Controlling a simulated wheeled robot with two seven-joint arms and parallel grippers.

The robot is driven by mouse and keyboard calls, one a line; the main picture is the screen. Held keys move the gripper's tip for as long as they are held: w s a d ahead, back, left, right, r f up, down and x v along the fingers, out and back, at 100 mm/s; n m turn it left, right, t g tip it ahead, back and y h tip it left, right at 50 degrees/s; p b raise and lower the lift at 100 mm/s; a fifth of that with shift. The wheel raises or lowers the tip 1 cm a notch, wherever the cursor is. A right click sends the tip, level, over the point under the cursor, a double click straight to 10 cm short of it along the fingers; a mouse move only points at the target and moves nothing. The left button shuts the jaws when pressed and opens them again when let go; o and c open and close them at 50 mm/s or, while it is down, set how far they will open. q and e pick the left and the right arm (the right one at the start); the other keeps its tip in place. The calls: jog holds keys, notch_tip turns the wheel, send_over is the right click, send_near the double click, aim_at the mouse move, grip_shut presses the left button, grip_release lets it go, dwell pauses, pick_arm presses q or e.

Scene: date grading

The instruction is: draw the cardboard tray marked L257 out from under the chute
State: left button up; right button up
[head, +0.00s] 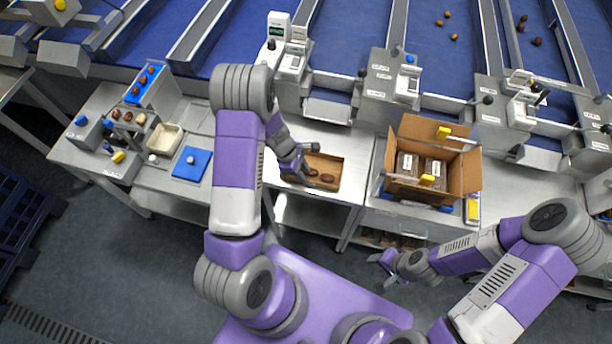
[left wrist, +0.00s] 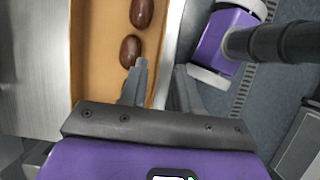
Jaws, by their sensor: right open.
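A shallow brown cardboard tray (head: 338,172) lies on the steel bench below a chute (head: 328,108), with a few brown dates in it. No marking on it is legible. In the left wrist view, the tray (left wrist: 92,65) holds two dates (left wrist: 131,50). My left gripper's fingers (left wrist: 162,82) are apart, one over the tray's inside and one outside its edge; contact is unclear. My right gripper (head: 381,268) is open and empty, low in front of the bench.
An open cardboard box (head: 468,178) with dark packs stands right of the tray. A blue mat (head: 192,163) and a cream dish (head: 166,139) lie to the left. Blue conveyors (head: 345,40) run behind. Open floor lies in front of the bench.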

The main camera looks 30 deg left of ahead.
pick_arm(q)
jog(key=shift+v, duration=1.85)
jog(key=s+d+f+m+g+y, duration=0.2)
jog(key=s+d+f+m, duration=0.4)
jog(key=s+f+m, duration=0.3)
jog(key=s+d+m+t+h, duration=0.1)
jog(key=s+d+m+h, duration=0.1)
jog(key=s+d+m, duration=0.6)
notch_tip(320, 180, down, 14)
jog(key=w+d+m+b, duration=0.1)
jog(key=w+b, duration=0.1)
jog(key=b, duration=1.2)
jog(key=shift+w+d+r+t, duration=0.2)
jog(key=shift+w+d+t, duration=0.1)
jog(key=shift+w+d, duration=0.05)
